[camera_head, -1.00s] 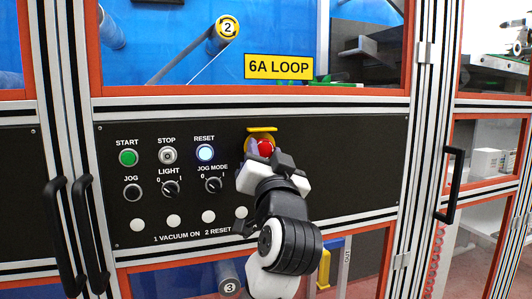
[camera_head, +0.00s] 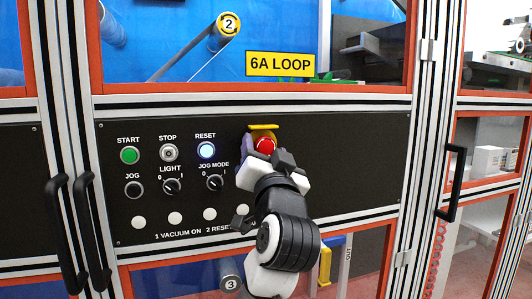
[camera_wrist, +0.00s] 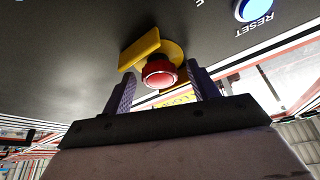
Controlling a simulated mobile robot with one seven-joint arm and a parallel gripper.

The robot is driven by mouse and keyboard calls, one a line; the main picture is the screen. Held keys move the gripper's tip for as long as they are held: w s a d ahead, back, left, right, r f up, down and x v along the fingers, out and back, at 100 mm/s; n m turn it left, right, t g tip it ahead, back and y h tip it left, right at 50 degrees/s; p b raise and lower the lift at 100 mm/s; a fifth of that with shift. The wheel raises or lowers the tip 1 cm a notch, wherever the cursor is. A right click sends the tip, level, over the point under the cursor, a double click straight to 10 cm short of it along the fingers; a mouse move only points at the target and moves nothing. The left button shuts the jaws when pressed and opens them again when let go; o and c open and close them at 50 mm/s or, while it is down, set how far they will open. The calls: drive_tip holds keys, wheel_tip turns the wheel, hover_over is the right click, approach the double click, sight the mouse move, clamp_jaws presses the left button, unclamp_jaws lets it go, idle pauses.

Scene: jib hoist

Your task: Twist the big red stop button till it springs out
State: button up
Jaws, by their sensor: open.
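The big red stop button (camera_head: 264,146) sits on a yellow base with a yellow guard (camera_head: 263,127) above it, at the right part of the black control panel. It also shows in the wrist view (camera_wrist: 159,74), ahead of and between my two fingers. My gripper (camera_wrist: 158,88) is open, with one finger to each side of the button. I cannot tell whether the fingers touch it. In the head view my gripper (camera_head: 262,158) covers the lower part of the button.
The black panel (camera_head: 340,165) carries a green START button (camera_head: 130,155), a STOP button (camera_head: 169,152), a lit RESET button (camera_head: 206,150) and several knobs left of my gripper. Black door handles stand at the left (camera_head: 90,230) and right (camera_head: 450,184). The panel right of the red button is bare.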

drive_tip(key=b+v, duration=0.6)
drive_tip(key=v, duration=0.7)
drive_tip(key=shift+s+f+b, duration=0.15)
drive_tip(key=shift+s+b, duration=0.2)
drive_tip(key=shift+b, duration=0.05)
drive_tip(key=shift+d, duration=0.1)
